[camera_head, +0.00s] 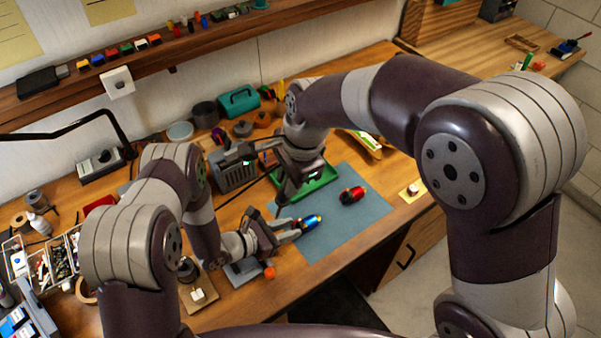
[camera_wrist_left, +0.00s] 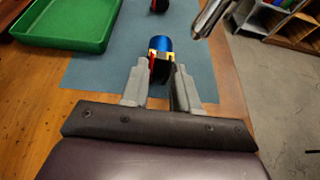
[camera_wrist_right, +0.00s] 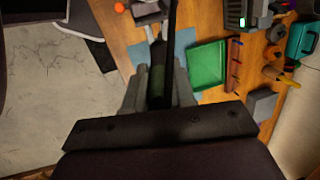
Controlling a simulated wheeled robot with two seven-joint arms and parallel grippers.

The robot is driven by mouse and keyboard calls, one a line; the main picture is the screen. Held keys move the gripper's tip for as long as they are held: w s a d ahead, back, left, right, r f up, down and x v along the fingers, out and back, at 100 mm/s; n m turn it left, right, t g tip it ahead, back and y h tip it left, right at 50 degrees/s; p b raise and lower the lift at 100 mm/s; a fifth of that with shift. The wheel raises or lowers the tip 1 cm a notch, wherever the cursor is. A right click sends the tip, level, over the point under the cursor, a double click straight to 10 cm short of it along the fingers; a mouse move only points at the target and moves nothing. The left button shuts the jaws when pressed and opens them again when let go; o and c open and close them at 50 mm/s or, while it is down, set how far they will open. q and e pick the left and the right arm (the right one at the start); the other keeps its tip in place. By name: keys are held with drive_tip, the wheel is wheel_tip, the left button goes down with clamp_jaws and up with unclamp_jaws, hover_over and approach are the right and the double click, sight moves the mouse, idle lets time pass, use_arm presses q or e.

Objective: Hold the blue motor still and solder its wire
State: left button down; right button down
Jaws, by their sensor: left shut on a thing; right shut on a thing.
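The blue motor (camera_head: 312,222) lies over the blue-grey mat, held in my left gripper (camera_head: 294,230). In the left wrist view the blue motor (camera_wrist_left: 161,44) points away from the fingers (camera_wrist_left: 160,78), with gold and red parts at its near end. Its wire is too small to make out clearly. My right gripper (camera_head: 292,176) is above and behind the motor. It is shut on a dark, rod-like tool (camera_wrist_right: 157,84), apparently the soldering iron. A metal tip (camera_wrist_left: 207,18) shows just right of the motor in the left wrist view; contact cannot be told.
A red motor (camera_head: 353,194) lies on the mat (camera_head: 345,232) to the right. A green tray (camera_head: 318,182) is behind it. A grey box with a green light (camera_head: 233,168) stands at the back left. The mat's right side is clear.

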idle(0.4)
use_arm(q)
drive_tip(key=c, duration=0.8)
unclamp_jaws()
drive_tip(key=v, duration=1.2)
